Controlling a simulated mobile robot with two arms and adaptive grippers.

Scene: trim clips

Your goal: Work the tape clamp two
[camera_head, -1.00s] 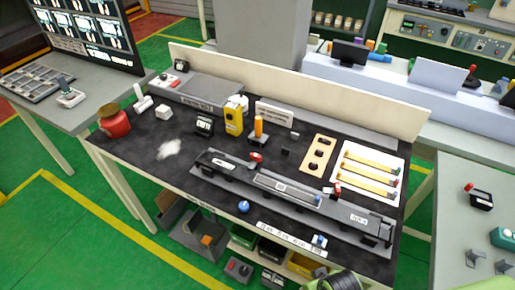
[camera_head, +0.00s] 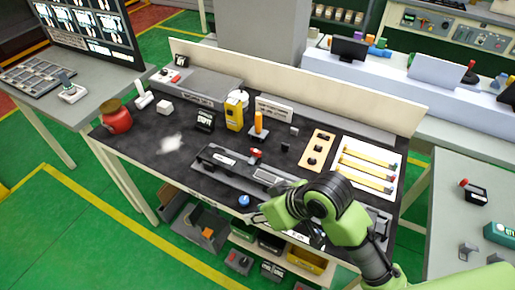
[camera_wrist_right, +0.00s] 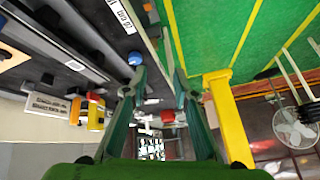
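A long dark grey fixture (camera_head: 222,160) lies along the front of the black-topped bench. A small red-topped clamp (camera_head: 255,153) stands at its back edge, left of my right arm. My arm hides the fixture's right part, where another red clamp stood earlier. I cannot tell which is clamp two. My right gripper (camera_head: 258,214) is over the bench's front edge, near a blue knob (camera_head: 244,200). In the right wrist view, the right gripper (camera_wrist_right: 160,75) has its green fingers apart with nothing held. The blue knob (camera_wrist_right: 135,58) is just beside one fingertip. My left gripper is not in view.
A white board (camera_head: 365,150) with yellow strips and a tan plate (camera_head: 317,150) lie behind my arm. A yellow device (camera_head: 234,114) and an orange-topped post (camera_head: 259,127) stand behind the fixture. Bins (camera_head: 305,258) sit under the bench. The bench's left front is clear.

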